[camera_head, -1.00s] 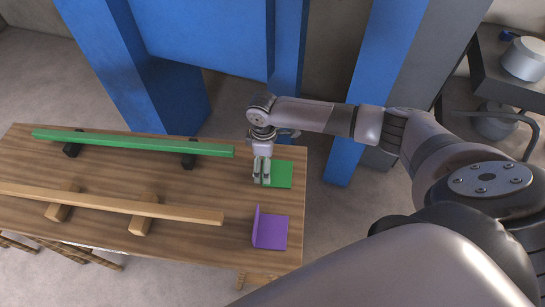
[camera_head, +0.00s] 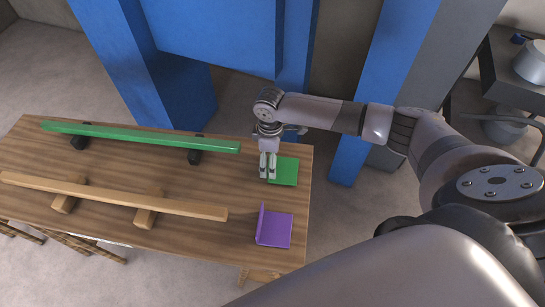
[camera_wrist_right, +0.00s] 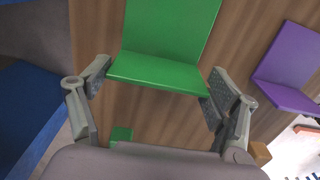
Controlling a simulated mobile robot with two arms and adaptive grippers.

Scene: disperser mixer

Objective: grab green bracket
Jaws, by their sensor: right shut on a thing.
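The green bracket (camera_head: 285,171) lies on the wooden table near its right end, with a flat plate showing to the right of my fingers. My right gripper (camera_head: 267,178) is down at the bracket's left side. In the right wrist view, the green bracket (camera_wrist_right: 160,72) spans the space between the two fingers of my right gripper (camera_wrist_right: 161,80), and the gripper is shut on it. The bracket appears to rest on the table still. My left gripper is not in view.
A purple bracket (camera_head: 273,230) stands on the table (camera_head: 110,170) in front of the green one. A long green beam (camera_head: 140,137) and a wooden beam (camera_head: 110,196) lie on supports to the left. Blue machine columns (camera_head: 372,95) rise behind the table.

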